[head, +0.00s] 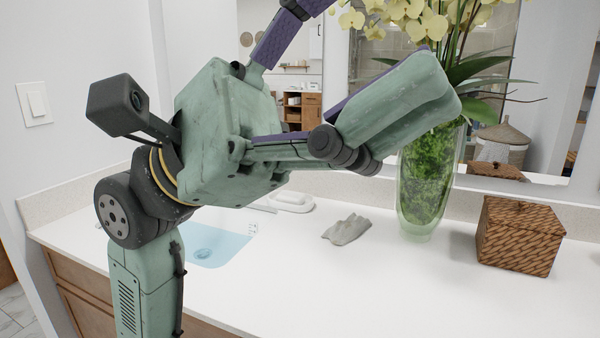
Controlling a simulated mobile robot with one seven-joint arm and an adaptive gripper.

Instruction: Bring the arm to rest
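My gripper (345,55) is raised above the vanity counter, large in the head view. Its green fingers with purple pads are spread wide apart. One finger reaches up past the top edge of the picture, so its tip is hidden. The other reaches right, and its tip overlaps the glass vase (425,195) in the picture. I cannot tell whether they touch. Nothing shows between the fingers. My arm comes up from the lower left, in front of the counter and sink.
The white counter (400,285) holds a blue-tinted sink (215,248), a soap dish (292,201), a crumpled grey cloth (346,229) and a woven box (519,235). Pale yellow orchids (425,22) rise from the vase. A mirror stands behind. The counter's front right is clear.

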